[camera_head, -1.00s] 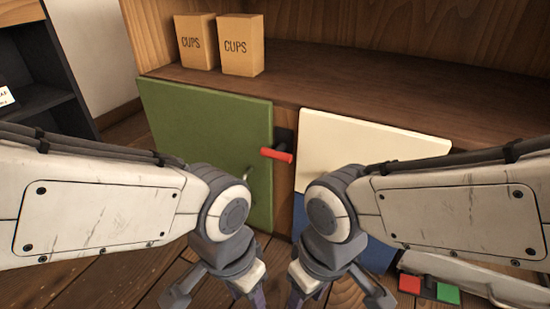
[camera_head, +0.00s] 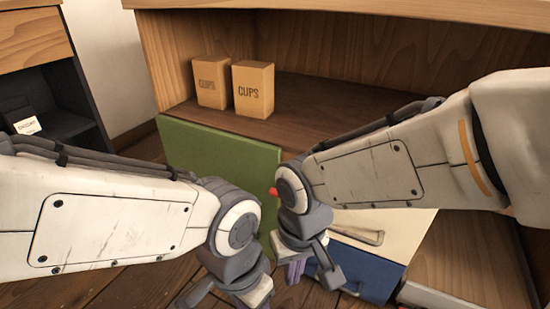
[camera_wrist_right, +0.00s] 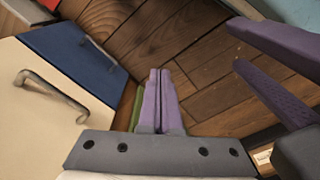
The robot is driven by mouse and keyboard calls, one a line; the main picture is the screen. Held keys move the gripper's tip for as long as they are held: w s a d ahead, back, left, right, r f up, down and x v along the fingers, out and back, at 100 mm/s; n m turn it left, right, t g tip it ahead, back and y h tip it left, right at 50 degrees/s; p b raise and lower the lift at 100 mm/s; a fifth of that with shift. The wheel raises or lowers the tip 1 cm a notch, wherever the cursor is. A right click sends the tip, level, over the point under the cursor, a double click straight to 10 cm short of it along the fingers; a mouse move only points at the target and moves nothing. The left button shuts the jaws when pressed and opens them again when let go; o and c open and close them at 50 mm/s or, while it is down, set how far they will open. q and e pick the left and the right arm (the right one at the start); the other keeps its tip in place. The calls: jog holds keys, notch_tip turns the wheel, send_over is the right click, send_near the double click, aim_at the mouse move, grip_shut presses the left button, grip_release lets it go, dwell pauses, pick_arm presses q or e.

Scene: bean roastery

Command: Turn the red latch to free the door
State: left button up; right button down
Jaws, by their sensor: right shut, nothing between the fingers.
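The red latch (camera_head: 273,191) shows only as a small red tip at the right side of the green door (camera_head: 225,150). My right wrist covers the rest, so its angle cannot be read. The green door looks closed. My right gripper (camera_head: 293,272) hangs just below and right of the latch, pointing down. In the right wrist view its purple fingers (camera_wrist_right: 160,100) are together with nothing between them, and a green strip of door shows beside them. My left gripper (camera_wrist_right: 275,75) shows at the right of that view, its fingers apart and empty. In the head view its fingertips are out of sight.
A cream front (camera_head: 402,228) with a metal handle (camera_head: 358,234) and a blue front (camera_head: 368,274) lie right of the latch. Two cups boxes (camera_head: 253,89) stand on the shelf above. A dark shelf unit (camera_head: 65,110) is at left. Wooden floor lies below.

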jog(key=w+a+r+m+h+p, duration=0.1)
jog(key=w+a+r+m+p, duration=0.35)
jog(key=w+r+p, duration=0.85)
notch_tip(320, 180, up, 2)
jog(key=m+t+p, duration=0.1)
jog(key=m+p, duration=0.4)
jog(key=p, duration=0.8)
send_over(274, 189)
jog(key=s+a, duration=0.1)
jog(key=s, duration=0.2)
jog(key=shift+a+h, duration=0.2)
jog(key=shift+h, duration=0.1)
jog(key=shift+f, duration=0.1)
jog(key=f+b, duration=0.1)
jog(key=f, duration=0.3)
jog(key=w+f+b, duration=0.1)
jog(key=f+b, duration=0.1)
jog(key=f, duration=0.2)
jog(key=w+d+f+b, duration=0.1)
jog(key=f+b, duration=0.1)
jog(key=f, duration=0.3)
jog(key=shift+w, duration=0.15)
jog(key=shift+f+b, duration=0.3)
